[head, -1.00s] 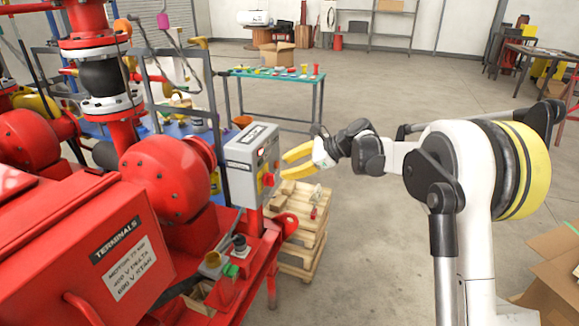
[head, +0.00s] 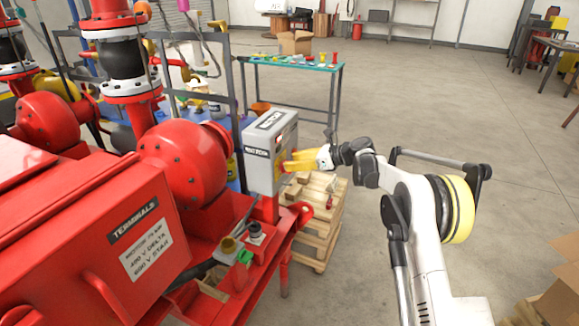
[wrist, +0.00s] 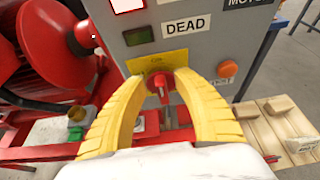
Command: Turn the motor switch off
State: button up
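The grey motor control box (head: 262,160) stands on a red post at the skid's edge. In the wrist view its face (wrist: 205,52) carries a red rotary switch (wrist: 160,84) on a yellow plate (wrist: 150,62), with a "DEAD" label above. My gripper (wrist: 172,78) has its two yellow fingers spread on either side of the red switch. It also shows in the head view (head: 287,165), close to the box's front. The fingers look apart, and I cannot tell whether they touch the switch.
An orange lamp (wrist: 228,69) and a green display (wrist: 138,36) are on the box face. The red terminals box (head: 90,235) and pump fill the left. A wooden pallet stack (head: 320,225) stands below my gripper. Open floor lies to the right.

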jog(key=shift+w+a+f, duration=0.2)
jog(key=shift+a+f, duration=0.05)
jog(key=shift+a, duration=0.35)
grip_shut()
